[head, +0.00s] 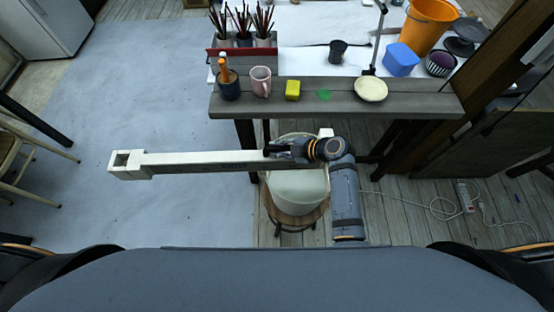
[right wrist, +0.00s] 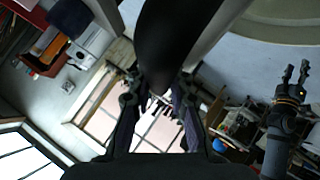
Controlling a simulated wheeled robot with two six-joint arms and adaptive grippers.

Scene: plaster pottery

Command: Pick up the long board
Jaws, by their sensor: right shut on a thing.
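The long board (head: 200,160) is a pale, narrow beam with a square hollow block at its left end. It lies about level across the head view, in front of the table and above a white bucket-like vessel (head: 298,188). My right gripper (head: 272,151) is shut on the board near its right end. In the right wrist view a dark, blurred piece (right wrist: 170,45) fills the space between the fingers. My left gripper (right wrist: 296,73) shows only in the right wrist view, at the right, with its fingers apart and empty.
The grey table (head: 420,103) holds a dark cup with an orange tool (head: 228,88), a pink mug (head: 260,82), a yellow sponge (head: 292,90) and a cream plate (head: 371,89). The vessel sits on a round stool (head: 272,208).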

